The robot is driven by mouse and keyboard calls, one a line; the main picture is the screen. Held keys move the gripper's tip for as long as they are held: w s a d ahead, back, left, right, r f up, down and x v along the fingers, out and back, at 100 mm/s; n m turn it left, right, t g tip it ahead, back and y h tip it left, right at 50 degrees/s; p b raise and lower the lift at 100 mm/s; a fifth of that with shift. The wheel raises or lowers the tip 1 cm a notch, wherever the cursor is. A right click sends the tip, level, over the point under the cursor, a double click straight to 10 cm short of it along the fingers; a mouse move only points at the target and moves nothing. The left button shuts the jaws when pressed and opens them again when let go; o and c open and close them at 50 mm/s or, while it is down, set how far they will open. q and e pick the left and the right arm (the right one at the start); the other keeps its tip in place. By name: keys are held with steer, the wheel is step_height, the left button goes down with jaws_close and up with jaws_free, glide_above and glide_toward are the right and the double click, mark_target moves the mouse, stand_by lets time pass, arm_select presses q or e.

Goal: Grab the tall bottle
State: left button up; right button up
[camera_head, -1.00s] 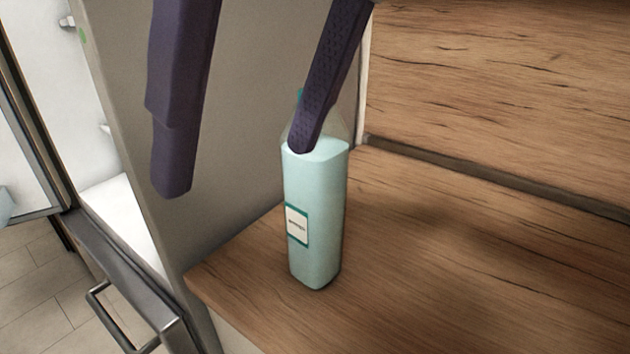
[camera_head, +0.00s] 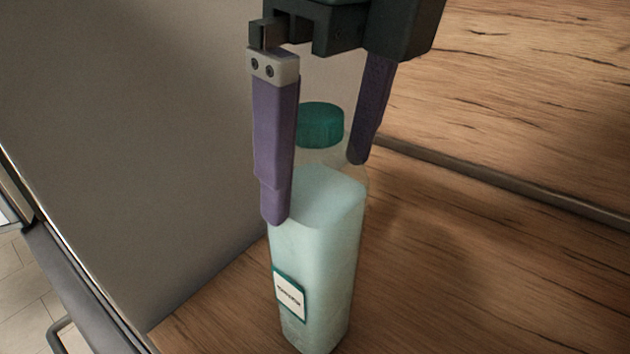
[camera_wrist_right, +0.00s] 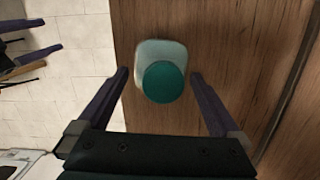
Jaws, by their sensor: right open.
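The tall bottle (camera_head: 318,250) stands upright on the wooden counter in the head view. It has a pale blue-green body, a clear upper part, a teal cap and a small white label. My right gripper (camera_head: 317,192) is open, with its purple fingers on either side of the bottle's upper part, one nearer the camera. The fingers do not appear closed on it. In the right wrist view the bottle's teal cap (camera_wrist_right: 163,82) shows from above, between and slightly beyond the open fingers of the right gripper (camera_wrist_right: 160,75).
The wooden counter (camera_head: 460,270) is clear to the right of the bottle. A wooden splashback (camera_head: 520,90) rises behind it. A grey panel (camera_head: 120,130) stands close on the left. Light floor tiles (camera_wrist_right: 75,80) show beyond the counter edge.

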mark_target(314, 256)
steer(key=f, duration=0.3)
steer(key=f+p, duration=0.1)
steer(key=shift+w+a+f, duration=0.25)
steer(key=shift+w+a, duration=0.1)
steer(key=shift+w, duration=0.05)
steer(key=shift+c, duration=0.2)
steer(key=shift+r, duration=0.1)
jaws_close()
steer(key=shift+r, duration=0.1)
